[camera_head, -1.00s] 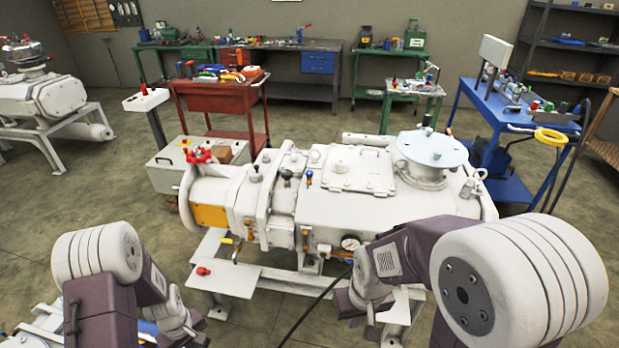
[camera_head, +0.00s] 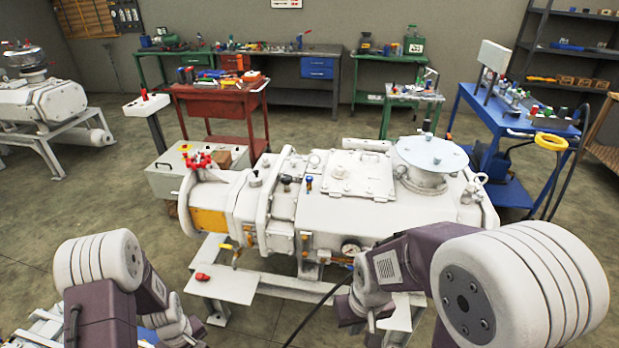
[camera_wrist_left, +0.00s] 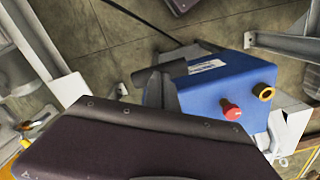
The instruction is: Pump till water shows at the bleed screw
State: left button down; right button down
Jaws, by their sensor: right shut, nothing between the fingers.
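The white screw vacuum pump (camera_head: 340,205) stands on its frame in the middle of the head view. A round gauge (camera_head: 350,248) is on its front. In the left wrist view a blue box (camera_wrist_left: 225,88) has a red knob (camera_wrist_left: 230,110) and a brass fitting (camera_wrist_left: 264,92). I cannot make out a bleed screw or any water. My right gripper (camera_head: 372,318) is shut and empty, in front of the pump's lower right side. My left gripper (camera_head: 185,332) is low at the lower left; its fingers cannot be made out. A dark part of my arm fills the lower wrist view.
A red-handled tool (camera_head: 203,277) lies on a white plate (camera_head: 225,288) before the pump. A black hose (camera_head: 312,308) runs down from the pump's front. A red cart (camera_head: 215,112) stands behind, and a blue cart (camera_head: 488,130) at the right.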

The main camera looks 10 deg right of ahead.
notch_tip(320, 180, up, 9)
jog(key=p, duration=0.8)
jog(key=shift+r, duration=0.1)
notch_tip(320, 180, up, 4)
jog(key=p, duration=0.4)
jog(key=shift+r+p, duration=0.25)
jog(key=shift+p, duration=0.15)
